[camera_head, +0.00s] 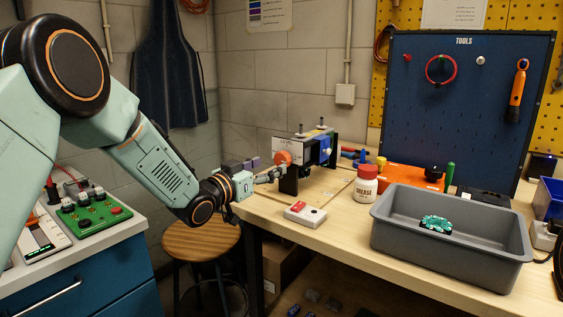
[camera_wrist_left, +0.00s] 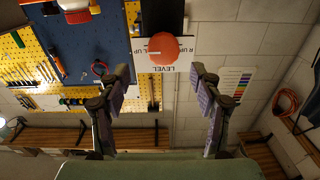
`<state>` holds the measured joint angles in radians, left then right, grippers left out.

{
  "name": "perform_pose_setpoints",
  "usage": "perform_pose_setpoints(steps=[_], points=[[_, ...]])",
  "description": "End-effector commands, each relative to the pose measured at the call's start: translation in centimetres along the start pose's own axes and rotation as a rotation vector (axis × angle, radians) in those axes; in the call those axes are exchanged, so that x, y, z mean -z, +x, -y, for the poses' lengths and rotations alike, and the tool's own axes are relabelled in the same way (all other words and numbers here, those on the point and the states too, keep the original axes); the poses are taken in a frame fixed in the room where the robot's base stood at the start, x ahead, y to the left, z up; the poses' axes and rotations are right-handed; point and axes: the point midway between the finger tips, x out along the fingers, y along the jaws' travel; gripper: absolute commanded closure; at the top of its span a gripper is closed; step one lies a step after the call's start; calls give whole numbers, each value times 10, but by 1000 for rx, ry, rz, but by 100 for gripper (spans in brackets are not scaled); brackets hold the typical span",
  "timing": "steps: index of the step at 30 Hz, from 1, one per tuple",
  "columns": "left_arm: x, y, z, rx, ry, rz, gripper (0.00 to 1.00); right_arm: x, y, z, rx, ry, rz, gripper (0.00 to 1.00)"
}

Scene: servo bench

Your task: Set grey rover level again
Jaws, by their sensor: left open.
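An orange-red round knob (camera_head: 283,157) sits on a white plate (camera_head: 287,145) at the end of a stand-mounted device (camera_head: 318,150) on the bench. My left gripper (camera_head: 262,168) is open, just left of the knob. Its two purple-padded fingers (camera_wrist_left: 160,85) are spread wide, apart from the knob and with nothing between them. I cannot make out a grey rover for certain. My right gripper is not in view.
A grey bin (camera_head: 440,262) holding a small teal item (camera_head: 436,224) stands at the right. A grease jar (camera_head: 366,183) and a white box with a red button (camera_head: 305,214) are nearer the device. A tool board (camera_head: 465,115) stands behind. The bench front is mostly clear.

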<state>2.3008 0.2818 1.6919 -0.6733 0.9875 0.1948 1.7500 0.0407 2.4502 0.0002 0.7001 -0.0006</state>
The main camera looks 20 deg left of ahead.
Motion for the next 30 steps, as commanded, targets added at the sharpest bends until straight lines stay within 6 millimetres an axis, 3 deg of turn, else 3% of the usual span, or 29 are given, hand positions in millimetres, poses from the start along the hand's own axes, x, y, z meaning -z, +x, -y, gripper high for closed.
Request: perform_pose_setpoints(steps=[6, 12, 25, 30], points=[[-3, 34, -2, -2, 1, 2, 35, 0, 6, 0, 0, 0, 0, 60], [-2, 53, -2, -3, 1, 2, 35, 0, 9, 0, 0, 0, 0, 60], [-2, 60, 0, -3, -1, 3, 36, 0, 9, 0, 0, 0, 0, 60], [-2, 60, 0, -3, -1, 3, 51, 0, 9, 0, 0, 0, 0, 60]])
